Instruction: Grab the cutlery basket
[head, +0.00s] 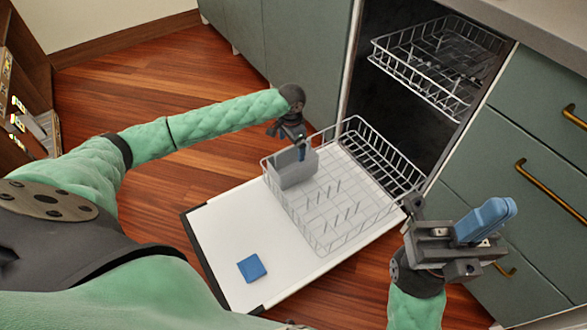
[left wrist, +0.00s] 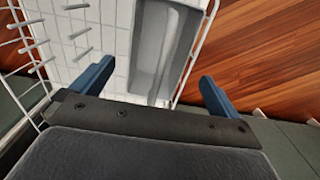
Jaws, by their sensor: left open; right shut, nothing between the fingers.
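The cutlery basket (head: 290,171) is a grey open-topped box at the left corner of the lower dishwasher rack (head: 320,247). My left gripper (head: 301,152) is open at the basket's upper far side, and its lower fingers are partly hidden. In the left wrist view the basket (left wrist: 158,45) lies between the two blue fingers of the left gripper (left wrist: 158,75), with no visible contact. I cannot tell how deep the fingers reach around its walls. My right gripper (head: 487,219) is shut and empty, to the right of the rack.
The dishwasher door (head: 215,225) is folded down, with a blue square (head: 252,268) on it. The upper rack (head: 425,65) is partly out above. Green cabinets (head: 515,190) stand on the right. Wooden floor (head: 120,85) is clear at upper left.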

